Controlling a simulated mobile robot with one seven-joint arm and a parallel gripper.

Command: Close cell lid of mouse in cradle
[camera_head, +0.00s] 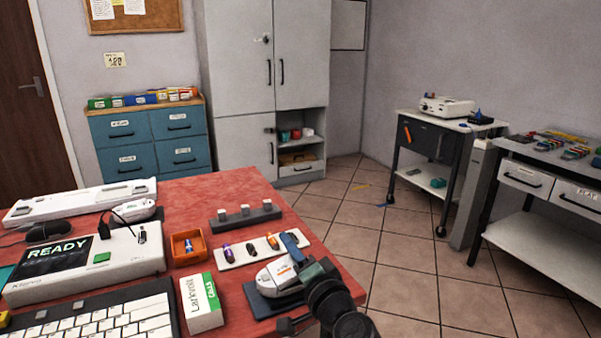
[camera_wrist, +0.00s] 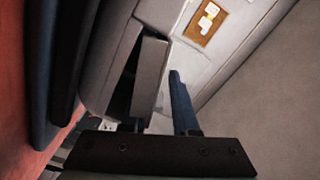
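A pale grey and white mouse (camera_head: 274,281) with an orange mark rests tilted in a dark cradle (camera_head: 262,301) at the table's right edge. My gripper (camera_head: 308,268) is at the right side of the mouse, close to the flap; contact is unclear. In the wrist view, my gripper (camera_wrist: 167,85) shows two fingers apart with a gap and nothing clearly held. The mouse's cell bay is hidden.
A white tray (camera_head: 232,258) with several small cells lies just behind the mouse. An orange bin (camera_head: 187,248), a Larkvolt box (camera_head: 201,303), a keyboard (camera_head: 100,318) and a device reading READY (camera_head: 85,262) stand to the left. A dark rack (camera_head: 245,217) is farther back. Open floor lies right.

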